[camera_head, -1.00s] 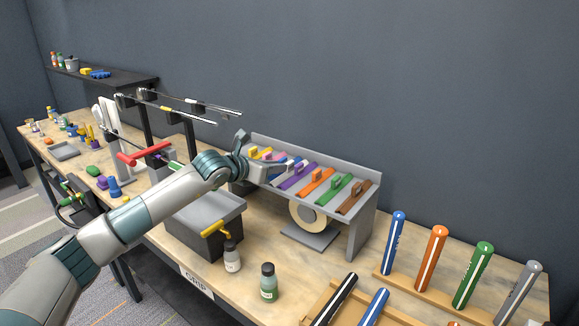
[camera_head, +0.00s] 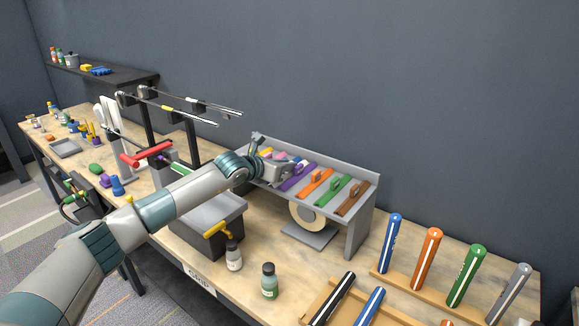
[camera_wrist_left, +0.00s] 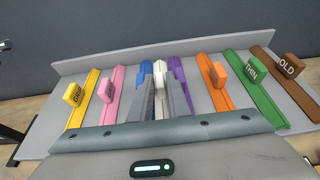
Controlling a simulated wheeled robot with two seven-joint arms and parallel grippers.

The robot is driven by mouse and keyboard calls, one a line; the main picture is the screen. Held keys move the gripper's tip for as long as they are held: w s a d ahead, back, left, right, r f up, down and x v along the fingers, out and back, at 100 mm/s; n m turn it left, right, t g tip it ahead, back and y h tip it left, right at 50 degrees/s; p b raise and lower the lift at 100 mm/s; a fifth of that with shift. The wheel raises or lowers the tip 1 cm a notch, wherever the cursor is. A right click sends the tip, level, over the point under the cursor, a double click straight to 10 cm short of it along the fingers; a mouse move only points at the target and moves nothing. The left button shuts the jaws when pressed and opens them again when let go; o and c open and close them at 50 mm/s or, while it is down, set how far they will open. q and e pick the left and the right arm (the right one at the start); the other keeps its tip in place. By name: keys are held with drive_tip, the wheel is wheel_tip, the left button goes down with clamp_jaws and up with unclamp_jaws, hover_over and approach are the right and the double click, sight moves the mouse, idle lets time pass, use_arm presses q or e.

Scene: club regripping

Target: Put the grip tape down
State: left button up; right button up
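A sloped grey rack (camera_head: 352,177) holds a row of coloured strips with raised tabs, among them purple (camera_head: 297,176), orange (camera_head: 315,181), green (camera_head: 333,188) and brown (camera_head: 352,197). My left gripper (camera_wrist_left: 161,82) is over the rack, its fingers close together between the blue strip (camera_wrist_left: 145,67) and the purple strip (camera_wrist_left: 177,68). A white strip (camera_wrist_left: 159,97), seemingly the grip tape, shows between the fingers and fills their gap. Its underside is hidden, so I cannot tell whether it touches the rack. My right gripper is not in view.
A tape roll (camera_head: 294,217) stands under the rack. A grey bin (camera_head: 195,240) and two bottles (camera_head: 269,281) are in front. Coloured tubes (camera_head: 431,252) stand at right. Club shafts (camera_head: 190,108) lie on supports behind my arm.

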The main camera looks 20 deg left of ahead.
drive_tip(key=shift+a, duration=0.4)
use_arm(q)
clamp_jaws()
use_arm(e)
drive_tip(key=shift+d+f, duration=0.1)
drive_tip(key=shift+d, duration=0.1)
